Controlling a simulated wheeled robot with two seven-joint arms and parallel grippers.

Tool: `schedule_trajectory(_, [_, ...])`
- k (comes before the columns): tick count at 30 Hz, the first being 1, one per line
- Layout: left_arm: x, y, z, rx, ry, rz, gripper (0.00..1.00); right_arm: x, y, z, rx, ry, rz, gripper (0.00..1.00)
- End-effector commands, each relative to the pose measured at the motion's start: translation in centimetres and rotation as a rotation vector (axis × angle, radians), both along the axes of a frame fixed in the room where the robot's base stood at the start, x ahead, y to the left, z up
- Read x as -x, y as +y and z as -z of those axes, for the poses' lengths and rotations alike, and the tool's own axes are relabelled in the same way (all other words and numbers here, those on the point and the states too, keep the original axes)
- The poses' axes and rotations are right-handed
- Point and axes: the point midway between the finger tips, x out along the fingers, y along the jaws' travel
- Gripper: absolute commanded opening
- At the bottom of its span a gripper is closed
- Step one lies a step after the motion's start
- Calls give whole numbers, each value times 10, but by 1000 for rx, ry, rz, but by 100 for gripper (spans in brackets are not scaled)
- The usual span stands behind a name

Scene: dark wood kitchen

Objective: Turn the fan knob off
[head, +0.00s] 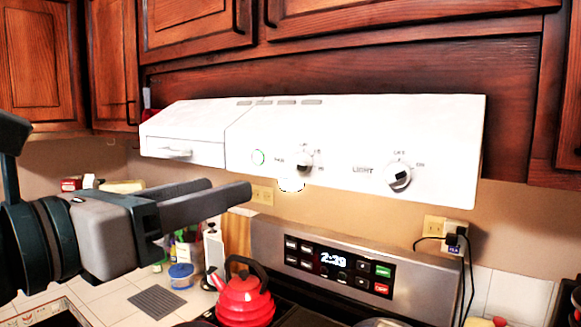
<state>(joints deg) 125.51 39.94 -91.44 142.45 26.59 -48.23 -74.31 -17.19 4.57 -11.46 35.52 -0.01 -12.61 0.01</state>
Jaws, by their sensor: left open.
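The fan knob (304,160) is the left one of two knobs on the front of the white range hood (330,125). It has a dark part and a white part, with small printed marks around it that are too small to read surely. My left gripper (229,187) is open and empty, with its two grey fingers pointing right. In the picture it is below and left of the fan knob, apart from it. My right gripper is not in view.
The light knob (398,176) is on the hood's right. Below are the stove's control panel (340,268) and a red kettle (243,300). Wooden cabinets (195,25) hang above. Plugged-in cords (460,243) hang at the right.

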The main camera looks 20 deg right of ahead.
Motion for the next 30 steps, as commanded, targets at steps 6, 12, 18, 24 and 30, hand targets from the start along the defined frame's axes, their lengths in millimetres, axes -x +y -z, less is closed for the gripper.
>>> schedule_trajectory(6, [-16, -22, -2, 0, 4, 2, 44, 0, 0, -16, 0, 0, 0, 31])
schedule_trajectory(12, [-38, -49, -3, 0, 4, 1, 44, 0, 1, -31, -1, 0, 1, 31])
schedule_trajectory(18, [-59, -78, -3, 0, 4, 1, 44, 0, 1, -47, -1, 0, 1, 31])
schedule_trajectory(24, [-81, -105, -3, -1, 5, 1, 44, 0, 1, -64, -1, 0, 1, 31])
schedule_trajectory(30, [-95, -123, -2, 0, 4, 1, 44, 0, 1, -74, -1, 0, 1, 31])
